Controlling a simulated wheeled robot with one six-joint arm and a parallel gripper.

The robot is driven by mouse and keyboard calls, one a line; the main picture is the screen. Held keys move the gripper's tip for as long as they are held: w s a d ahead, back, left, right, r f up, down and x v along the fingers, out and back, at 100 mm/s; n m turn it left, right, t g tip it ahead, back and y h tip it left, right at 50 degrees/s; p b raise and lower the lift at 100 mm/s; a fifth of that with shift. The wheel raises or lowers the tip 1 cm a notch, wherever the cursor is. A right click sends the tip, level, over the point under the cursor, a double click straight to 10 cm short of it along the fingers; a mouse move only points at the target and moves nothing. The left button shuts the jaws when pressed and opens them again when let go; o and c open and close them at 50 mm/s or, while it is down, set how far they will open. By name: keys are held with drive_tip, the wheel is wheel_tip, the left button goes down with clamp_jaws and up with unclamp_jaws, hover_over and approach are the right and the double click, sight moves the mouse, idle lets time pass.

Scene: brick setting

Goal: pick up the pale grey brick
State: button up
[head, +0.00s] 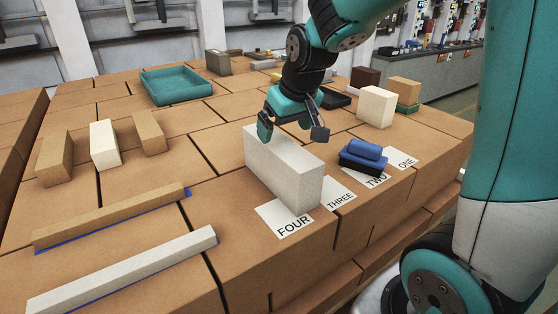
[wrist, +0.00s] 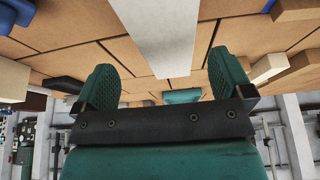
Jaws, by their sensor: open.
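A large pale grey brick (head: 283,170) stands on its long edge near the table's front, its near end on the card marked FOUR (head: 286,222). My gripper (head: 292,131) is open at the brick's far end, with one finger on each side in the picture. In the wrist view the pale brick (wrist: 160,38) runs up between the spread fingers (wrist: 165,82). Whether the fingers touch it cannot be told.
A long pale bar (head: 125,268) and a tan bar (head: 110,217) lie at front left on blue strips. Blue bricks (head: 364,155) are stacked right of the pale brick. A cream block (head: 376,107) stands farther right. A teal tray (head: 175,86) lies behind.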

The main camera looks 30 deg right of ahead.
sight(279, 143)
drive_tip(key=shift+x, duration=0.75)
drive_tip(key=x, duration=0.1)
drive_tip(key=p+x, duration=0.1)
drive_tip(key=x, duration=0.2)
drive_tip(key=shift+s+a+f+p, duration=0.15)
drive_tip(key=shift+s+a+p, duration=0.05)
drive_tip(key=shift+a+p, duration=0.15)
drive_tip(key=shift+w+f, duration=0.25)
drive_tip(key=shift+f, duration=0.3)
drive_tip(key=c, duration=1.7)
drive_tip(key=shift+r, duration=0.1)
clamp_jaws()
drive_tip(key=shift+w, duration=0.1)
